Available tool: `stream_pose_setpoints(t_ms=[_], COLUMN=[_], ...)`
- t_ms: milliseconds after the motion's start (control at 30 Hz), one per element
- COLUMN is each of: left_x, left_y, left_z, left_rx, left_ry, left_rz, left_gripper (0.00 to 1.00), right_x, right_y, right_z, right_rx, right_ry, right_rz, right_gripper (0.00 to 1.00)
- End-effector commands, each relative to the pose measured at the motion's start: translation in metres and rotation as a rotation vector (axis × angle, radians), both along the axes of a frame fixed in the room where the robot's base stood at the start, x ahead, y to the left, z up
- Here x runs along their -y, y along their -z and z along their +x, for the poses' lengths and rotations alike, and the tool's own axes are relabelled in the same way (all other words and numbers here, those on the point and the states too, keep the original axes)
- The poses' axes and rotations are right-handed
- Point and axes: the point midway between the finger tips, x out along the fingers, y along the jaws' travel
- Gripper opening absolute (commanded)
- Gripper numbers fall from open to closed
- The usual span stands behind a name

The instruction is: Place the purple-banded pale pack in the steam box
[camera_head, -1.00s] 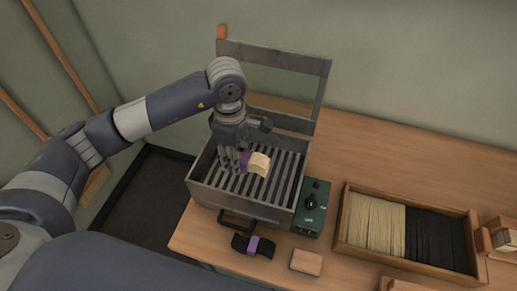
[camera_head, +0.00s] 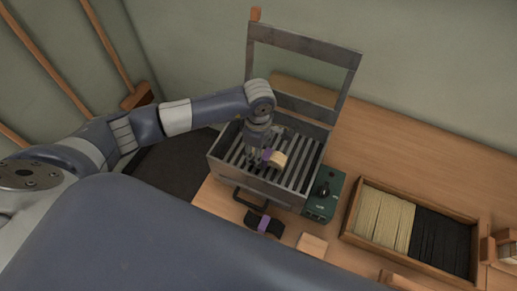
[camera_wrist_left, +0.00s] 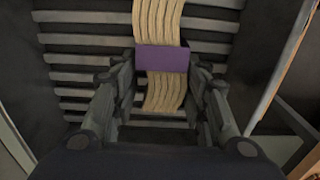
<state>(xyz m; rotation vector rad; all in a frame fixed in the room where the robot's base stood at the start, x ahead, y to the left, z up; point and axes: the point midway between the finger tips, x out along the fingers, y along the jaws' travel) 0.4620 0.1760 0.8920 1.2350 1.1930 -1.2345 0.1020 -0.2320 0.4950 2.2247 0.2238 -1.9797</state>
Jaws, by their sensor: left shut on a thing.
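The pale pack (camera_head: 278,159) with its purple band (camera_wrist_left: 162,59) is inside the open steam box (camera_head: 258,184), just over or on the slatted rack. My left gripper (camera_head: 260,158) reaches down into the box and is shut on the pack at the band. In the left wrist view the fingers (camera_wrist_left: 165,92) sit on both sides of the band, with the slats behind. I cannot tell whether the pack touches the slats. The box lid (camera_head: 300,38) stands open at the back. My right gripper is not in view.
A green control box (camera_head: 324,196) stands at the box's right. A wooden tray (camera_head: 350,236) holds pale and black bristles further right.

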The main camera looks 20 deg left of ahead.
Motion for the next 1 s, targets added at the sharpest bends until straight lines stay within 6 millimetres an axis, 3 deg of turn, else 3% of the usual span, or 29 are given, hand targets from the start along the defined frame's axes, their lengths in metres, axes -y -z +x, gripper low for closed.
stream_pose_setpoints(t_ms=[267, 300, 367, 833, 1000], left_x=[0.0, 0.0, 0.0, 0.0, 0.0], left_y=[0.004, 0.002, 0.002, -0.005, -0.036], left_z=[0.0, 0.0, 0.0, 0.001, 0.002], left_rx=[0.001, 0.001, 0.0, 0.004, 0.008], left_ry=[0.0, 0.0, 0.0, 0.0, 0.001], left_rz=[0.0, 0.0, 0.0, -0.001, -0.002], left_gripper=[0.16, 0.5, 0.61, 0.61, 0.61], right_x=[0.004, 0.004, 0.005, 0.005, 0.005], right_y=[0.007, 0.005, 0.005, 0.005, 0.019], right_z=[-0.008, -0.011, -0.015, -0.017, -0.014], right_rx=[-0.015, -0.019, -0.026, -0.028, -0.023], right_ry=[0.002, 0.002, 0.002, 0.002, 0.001], right_rz=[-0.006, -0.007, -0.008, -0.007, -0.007], right_gripper=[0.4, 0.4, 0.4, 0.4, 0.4])
